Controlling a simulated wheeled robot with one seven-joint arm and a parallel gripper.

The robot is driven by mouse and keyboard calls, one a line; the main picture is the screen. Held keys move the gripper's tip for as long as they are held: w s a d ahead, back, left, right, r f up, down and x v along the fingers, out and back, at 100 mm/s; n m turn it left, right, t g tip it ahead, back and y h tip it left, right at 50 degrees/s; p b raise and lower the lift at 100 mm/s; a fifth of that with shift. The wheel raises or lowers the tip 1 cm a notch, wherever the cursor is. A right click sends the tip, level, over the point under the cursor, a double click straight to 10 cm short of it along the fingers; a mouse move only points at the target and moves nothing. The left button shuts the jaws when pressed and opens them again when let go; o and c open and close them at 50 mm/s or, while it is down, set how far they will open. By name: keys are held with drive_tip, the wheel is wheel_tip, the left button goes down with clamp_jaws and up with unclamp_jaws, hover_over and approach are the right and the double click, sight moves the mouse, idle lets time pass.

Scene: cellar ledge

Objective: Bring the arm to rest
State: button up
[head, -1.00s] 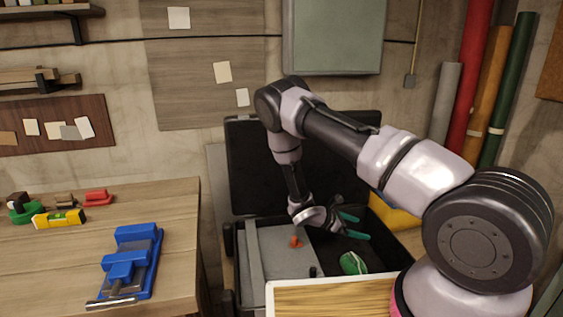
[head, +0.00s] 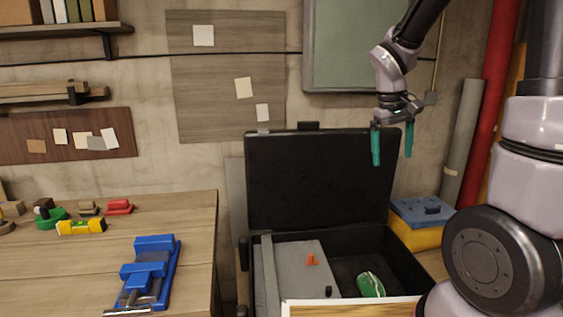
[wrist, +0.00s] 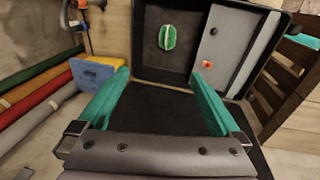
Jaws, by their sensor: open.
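My gripper (head: 392,143) is raised in front of the upper right of the open case's lid (head: 310,185), its two teal fingers pointing down. The fingers are apart and nothing is between them. In the wrist view my gripper (wrist: 163,95) also shows spread and empty, with the case beyond it. My arm comes down to it from the top of the head view.
The black case (head: 345,262) holds a green-and-white object (head: 370,284) in its right compartment and a small orange piece (head: 312,259) on a grey panel. A blue vise (head: 148,272) stands on the workbench (head: 100,245) at left. Blue and yellow boxes (head: 420,213) stand right of the case.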

drive_tip(key=s+a+r+m+t+y, duration=0.2)
drive_tip(key=s+r+m+t, duration=0.1)
drive_tip(key=s+r, duration=0.4)
drive_tip(key=s+a+r+m+t+y, duration=0.1)
drive_tip(key=s+r+m+t+y, duration=0.1)
drive_tip(key=s+r, duration=0.5)
drive_tip(key=shift+a+m+t, duration=0.4)
drive_tip(key=shift+m+t, duration=0.1)
